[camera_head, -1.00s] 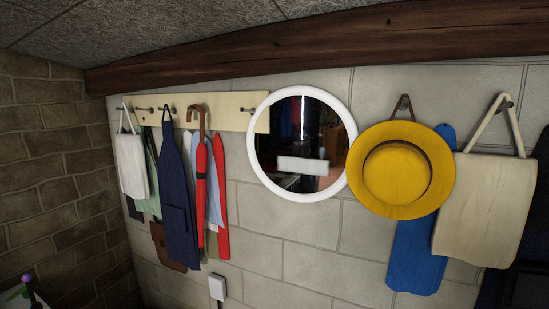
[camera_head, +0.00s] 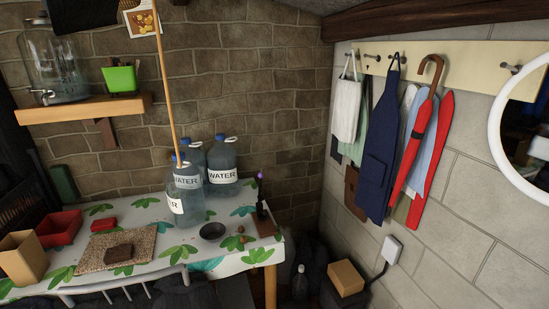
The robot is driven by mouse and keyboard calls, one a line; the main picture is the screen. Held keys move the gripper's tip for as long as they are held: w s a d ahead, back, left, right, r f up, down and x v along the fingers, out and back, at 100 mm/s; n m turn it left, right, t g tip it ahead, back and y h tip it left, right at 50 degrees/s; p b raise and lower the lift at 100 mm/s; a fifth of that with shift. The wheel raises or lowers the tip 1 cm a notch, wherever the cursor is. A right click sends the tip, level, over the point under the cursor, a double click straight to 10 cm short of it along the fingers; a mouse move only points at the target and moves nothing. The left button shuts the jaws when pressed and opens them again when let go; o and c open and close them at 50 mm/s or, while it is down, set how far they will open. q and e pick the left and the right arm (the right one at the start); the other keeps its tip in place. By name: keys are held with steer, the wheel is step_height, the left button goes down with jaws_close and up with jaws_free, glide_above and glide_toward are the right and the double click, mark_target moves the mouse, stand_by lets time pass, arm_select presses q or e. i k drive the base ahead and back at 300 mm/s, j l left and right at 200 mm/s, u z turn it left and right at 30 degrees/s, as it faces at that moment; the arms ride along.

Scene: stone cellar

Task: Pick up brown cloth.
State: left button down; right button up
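I cannot tell for certain which thing is the brown cloth. A small dark brown item (camera_head: 118,253), cloth or block, lies on a speckled brown mat (camera_head: 150,243) on the table. A brown piece (camera_head: 351,190), perhaps a bag or cloth, hangs low on the wall rack, partly hidden behind a navy apron (camera_head: 378,150). Neither of my grippers shows in the head view.
The table (camera_head: 232,262) has a leaf-patterned cover and holds several water bottles (camera_head: 221,165), a dark bowl (camera_head: 212,231), a red bin (camera_head: 58,229) and a tan box (camera_head: 23,258). A cardboard box (camera_head: 346,278) stands right of the table. A wooden shelf (camera_head: 85,108) is above.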

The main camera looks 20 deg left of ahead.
mark_target(112, 255)
steer(key=u, duration=1.95)
steer(key=z, duration=2.5)
steer(key=u, duration=2.5)
